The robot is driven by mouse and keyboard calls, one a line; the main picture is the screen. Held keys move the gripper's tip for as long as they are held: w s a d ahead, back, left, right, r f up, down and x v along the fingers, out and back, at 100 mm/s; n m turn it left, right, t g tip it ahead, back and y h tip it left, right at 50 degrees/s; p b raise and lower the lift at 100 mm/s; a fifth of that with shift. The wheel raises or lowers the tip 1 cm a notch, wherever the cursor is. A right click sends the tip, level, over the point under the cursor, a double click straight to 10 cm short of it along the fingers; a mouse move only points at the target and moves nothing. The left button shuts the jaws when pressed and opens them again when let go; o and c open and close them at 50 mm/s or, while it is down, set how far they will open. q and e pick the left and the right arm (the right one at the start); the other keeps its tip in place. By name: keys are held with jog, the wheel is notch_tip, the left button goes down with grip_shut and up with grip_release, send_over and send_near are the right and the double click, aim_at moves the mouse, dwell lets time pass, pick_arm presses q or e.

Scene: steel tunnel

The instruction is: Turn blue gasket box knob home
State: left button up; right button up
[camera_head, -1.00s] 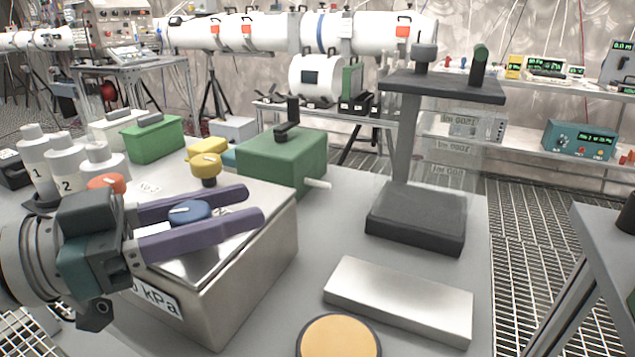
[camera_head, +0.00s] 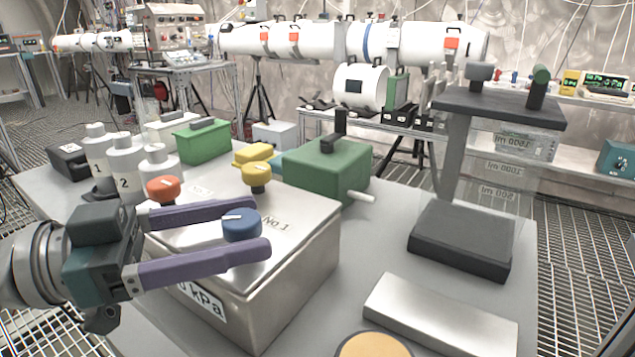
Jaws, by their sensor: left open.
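The blue knob (camera_head: 241,225) stands on the lid of a steel gasket box (camera_head: 310,240), near its front left. It has a white pointer mark on top. A red knob (camera_head: 163,189) and a yellow knob (camera_head: 257,175) stand on the same lid, farther back. My left gripper (camera_head: 258,228) comes in from the left with its two purple fingers apart. The blue knob is between the fingers, near their tips. A gap shows on the far side; I cannot tell whether the near finger touches it. My right gripper is not in view.
A green box (camera_head: 328,171) stands behind the steel box, and white numbered bottles (camera_head: 124,162) stand at the left. A dark stand (camera_head: 462,240) and a flat metal block (camera_head: 440,314) are at the right. A round tan pad (camera_head: 373,346) lies at the front.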

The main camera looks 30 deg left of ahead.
pick_arm(q)
jog(key=v, duration=0.6)
jog(key=shift+p, duration=0.4)
dwell(2.6)
dwell(0.6)
